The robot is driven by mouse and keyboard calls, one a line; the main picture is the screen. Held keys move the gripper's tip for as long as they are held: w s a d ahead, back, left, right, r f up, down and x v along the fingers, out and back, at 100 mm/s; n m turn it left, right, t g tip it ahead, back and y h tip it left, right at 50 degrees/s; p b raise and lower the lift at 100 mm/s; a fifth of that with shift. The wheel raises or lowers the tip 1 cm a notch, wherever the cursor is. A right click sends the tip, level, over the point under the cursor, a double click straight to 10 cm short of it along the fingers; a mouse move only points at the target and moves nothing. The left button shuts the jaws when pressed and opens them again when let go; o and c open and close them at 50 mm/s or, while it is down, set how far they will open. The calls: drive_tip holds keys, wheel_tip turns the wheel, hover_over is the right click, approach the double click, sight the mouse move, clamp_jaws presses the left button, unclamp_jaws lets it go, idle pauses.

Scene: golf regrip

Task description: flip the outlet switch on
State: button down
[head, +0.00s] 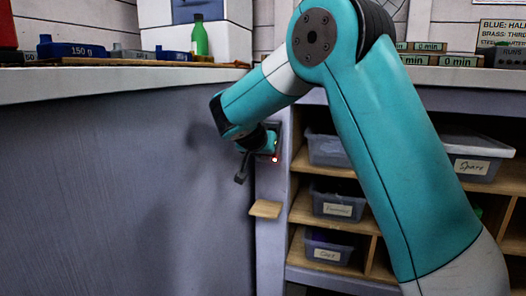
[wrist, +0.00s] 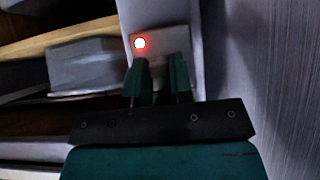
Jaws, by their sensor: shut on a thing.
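The outlet (head: 277,131) is a small plate on the purple-grey post beside the shelves, with a red light glowing at its lower edge. In the wrist view the outlet plate (wrist: 165,40) is pale, and the bright red light (wrist: 140,43) shows at its left. My gripper (head: 271,145) reaches the plate from the left in the head view. In the wrist view both fingertips of my gripper (wrist: 161,66) are at the plate's near edge, with a narrow gap between them. The switch itself is hidden between or behind the fingers, so its position cannot be seen.
A small wooden ledge (head: 265,209) juts out below the outlet. Shelves with labelled grey bins (head: 338,206) stand to the right. A worktop (head: 120,78) with a green bottle (head: 199,36) overhangs at the left. The floor-side panel below it is clear.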

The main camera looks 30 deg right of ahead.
drive_tip(key=c, duration=1)
unclamp_jaws()
drive_tip(key=shift+d+f, duration=0.1)
drive_tip(key=shift+d, duration=0.05)
drive_tip(key=p+v, duration=0.6)
drive_tip(key=v, duration=1.1)
drive_tip(key=shift+s+r, duration=0.15)
drive_tip(key=shift+r, duration=0.1)
